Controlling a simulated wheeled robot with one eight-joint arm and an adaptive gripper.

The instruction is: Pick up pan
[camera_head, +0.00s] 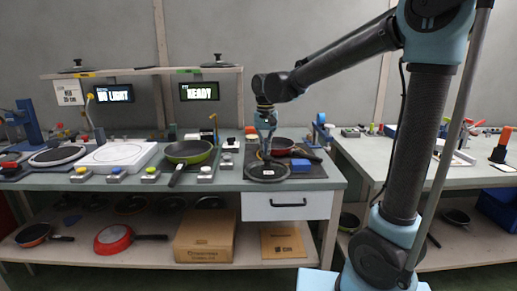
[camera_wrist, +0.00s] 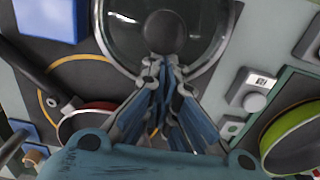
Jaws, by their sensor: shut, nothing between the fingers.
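A red pan (camera_head: 282,146) sits on the counter behind and to the right of a glass lid (camera_head: 267,172). The red pan also shows at left in the wrist view (camera_wrist: 85,120). A green pan (camera_head: 190,150) stands to the left on a burner, its handle toward the front; its rim shows at right in the wrist view (camera_wrist: 290,130). My gripper (camera_head: 266,155) points down over the lid, shut and empty. In the wrist view the fingertips (camera_wrist: 163,66) are close to the lid's black knob (camera_wrist: 165,32); I cannot tell whether they touch it.
A blue block (camera_head: 300,165) lies right of the lid. A white induction plate (camera_head: 117,156) and control boxes line the counter at left. A shelf with lids and screens is above. More pans and a cardboard box (camera_head: 207,237) are on the lower shelf.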

